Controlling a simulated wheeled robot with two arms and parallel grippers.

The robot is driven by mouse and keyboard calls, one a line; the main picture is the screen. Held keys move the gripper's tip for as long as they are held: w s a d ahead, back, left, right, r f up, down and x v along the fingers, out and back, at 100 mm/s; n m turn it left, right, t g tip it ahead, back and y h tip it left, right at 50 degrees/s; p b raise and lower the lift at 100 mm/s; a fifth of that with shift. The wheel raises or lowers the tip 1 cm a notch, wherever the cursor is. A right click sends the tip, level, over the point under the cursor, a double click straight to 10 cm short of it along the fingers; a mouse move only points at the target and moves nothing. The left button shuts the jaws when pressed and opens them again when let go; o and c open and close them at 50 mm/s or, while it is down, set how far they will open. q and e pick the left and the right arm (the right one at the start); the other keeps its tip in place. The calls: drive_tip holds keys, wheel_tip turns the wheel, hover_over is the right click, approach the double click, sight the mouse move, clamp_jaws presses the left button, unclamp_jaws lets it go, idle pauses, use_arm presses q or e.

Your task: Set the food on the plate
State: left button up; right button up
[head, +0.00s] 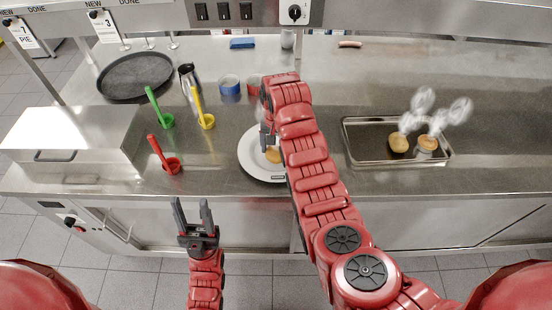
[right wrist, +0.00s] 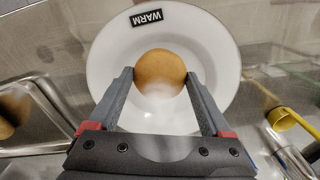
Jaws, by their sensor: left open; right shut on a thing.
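A round white plate (head: 249,165) with a "WARM" label on its rim is on the steel counter. It also shows in the right wrist view (right wrist: 110,60). A round golden bun-like food (right wrist: 160,68) is over the plate's middle, between the fingertips of my right gripper (right wrist: 161,88). My right gripper is shut on this food; I cannot tell whether the food touches the plate. In the head view the food (head: 273,156) is partly hidden by my right arm. Two similar foods (head: 399,143) (head: 427,143) are in a metal tray (head: 355,150). My left gripper (head: 192,203) is open and empty before the counter's front edge.
Red (head: 172,166), green (head: 166,122) and yellow (head: 207,122) long-handled cups stand left of the plate. A steel jug (head: 188,80), small bowls (head: 229,86) and a dark round tray (head: 135,77) are behind. Blurred white shapes (head: 440,112) hover over the metal tray. A steel box (head: 70,135) stands left.

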sight(276, 148)
drive_tip(key=shift+w, duration=0.65)
drive_tip(key=shift+f, duration=0.25)
drive_tip(key=shift+f+p, duration=0.75)
drive_tip(key=shift+f, duration=0.75)
drive_tip(key=shift+f, duration=0.1)
drive_tip(key=o, duration=1.2)
drive_tip(key=shift+o, duration=0.2)
drive_tip(key=shift+w+r, duration=0.1)
drive_tip(key=shift+r, duration=0.1)
